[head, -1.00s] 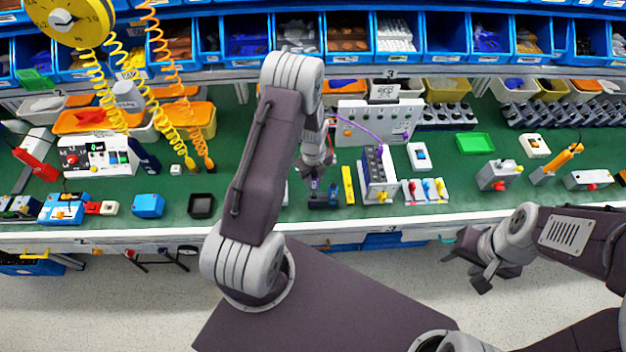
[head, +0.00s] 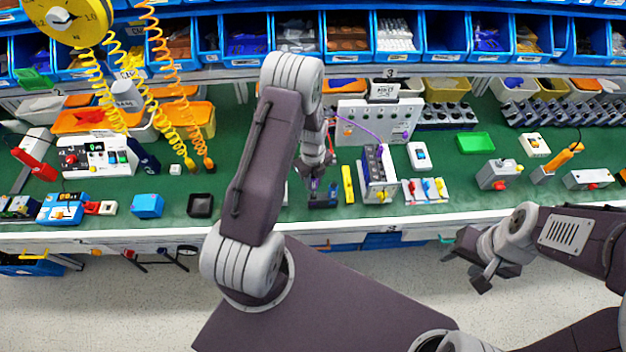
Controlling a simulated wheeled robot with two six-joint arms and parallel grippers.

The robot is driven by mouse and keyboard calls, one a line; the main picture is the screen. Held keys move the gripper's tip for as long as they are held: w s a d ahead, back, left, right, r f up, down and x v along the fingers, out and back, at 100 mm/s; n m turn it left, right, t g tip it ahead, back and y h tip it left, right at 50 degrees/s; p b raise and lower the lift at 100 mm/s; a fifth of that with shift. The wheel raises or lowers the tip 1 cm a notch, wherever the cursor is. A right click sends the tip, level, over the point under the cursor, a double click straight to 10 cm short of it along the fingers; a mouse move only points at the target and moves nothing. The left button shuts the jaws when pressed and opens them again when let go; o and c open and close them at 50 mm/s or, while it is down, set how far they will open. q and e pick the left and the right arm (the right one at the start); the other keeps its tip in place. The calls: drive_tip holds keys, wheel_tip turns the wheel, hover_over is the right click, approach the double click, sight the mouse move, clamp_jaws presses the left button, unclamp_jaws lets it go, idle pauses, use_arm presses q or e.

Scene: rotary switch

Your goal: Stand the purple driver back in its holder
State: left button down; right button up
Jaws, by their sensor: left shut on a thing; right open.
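My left gripper (head: 316,174) is shut over the bench, pointing down. A small purple part (head: 314,185) shows at its fingertips and looks like the purple driver, mostly hidden by the fingers and wrist. Right below it is a dark blue block (head: 323,201) on the green bench, which may be the holder. I cannot tell whether the driver is in it, touching it or just above it. My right gripper (head: 474,272) is open and empty, in front of the bench edge at the lower right.
A yellow bar (head: 347,184) stands close to the right of the dark block, then a grey and blue module (head: 378,176) and a small panel with coloured levers (head: 425,190). A black square tray (head: 200,205) lies to the left. The white front edge (head: 340,226) is close.

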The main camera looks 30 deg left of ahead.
sight(313, 191)
use_arm(q)
drive_tip(key=shift+f+b, duration=2.55)
drive_tip(key=shift+f, duration=0.85)
drive_tip(key=c, duration=1.1)
unclamp_jaws()
drive_tip(key=shift+r, duration=0.15)
wheel_tip(313, 191, up, 9)
drive_tip(key=shift+f+b, duration=0.1)
drive_tip(key=shift+b, duration=0.55)
